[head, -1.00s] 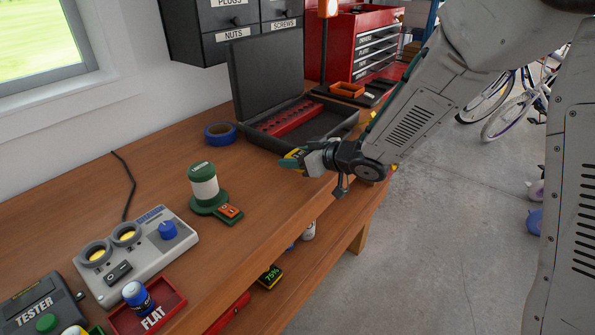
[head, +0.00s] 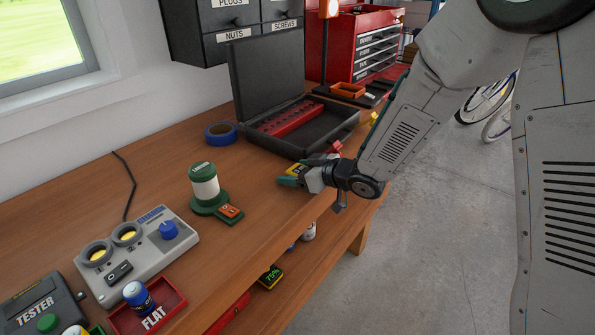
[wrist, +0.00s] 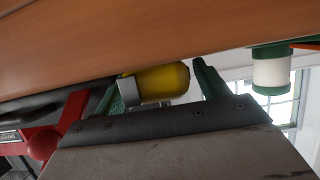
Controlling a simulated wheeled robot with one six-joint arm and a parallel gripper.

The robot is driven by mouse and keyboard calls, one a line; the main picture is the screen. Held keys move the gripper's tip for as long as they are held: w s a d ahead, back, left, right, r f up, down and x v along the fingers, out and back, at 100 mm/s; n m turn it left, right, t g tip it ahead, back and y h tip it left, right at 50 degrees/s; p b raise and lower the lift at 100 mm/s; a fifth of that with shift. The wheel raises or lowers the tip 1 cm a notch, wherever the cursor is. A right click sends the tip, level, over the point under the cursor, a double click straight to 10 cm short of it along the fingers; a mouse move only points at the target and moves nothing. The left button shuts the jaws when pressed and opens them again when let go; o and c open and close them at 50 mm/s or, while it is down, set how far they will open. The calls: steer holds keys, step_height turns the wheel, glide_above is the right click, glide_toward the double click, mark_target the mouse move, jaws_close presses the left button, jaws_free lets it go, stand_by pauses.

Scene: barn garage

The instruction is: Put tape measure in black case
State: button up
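My gripper (head: 294,176) is low over the front edge of the workbench, just in front of the black case. It is shut on a yellow and dark object that I take as the tape measure (head: 297,170). In the wrist view the yellow body (wrist: 165,82), with a grey part at one end, sits between my green fingers (wrist: 160,88). The black case (head: 283,148) stands open on the bench, lid raised at the back. A red strip with holes (head: 288,118) lies inside; the rest of its floor looks clear.
Blue tape (head: 221,133) lies left of the case. A green and white canister (head: 204,184) and an orange-topped green piece (head: 230,213) stand left of my gripper. A red knob-like part (head: 335,147) is at the case's front.

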steer(key=shift+v, duration=3.95)
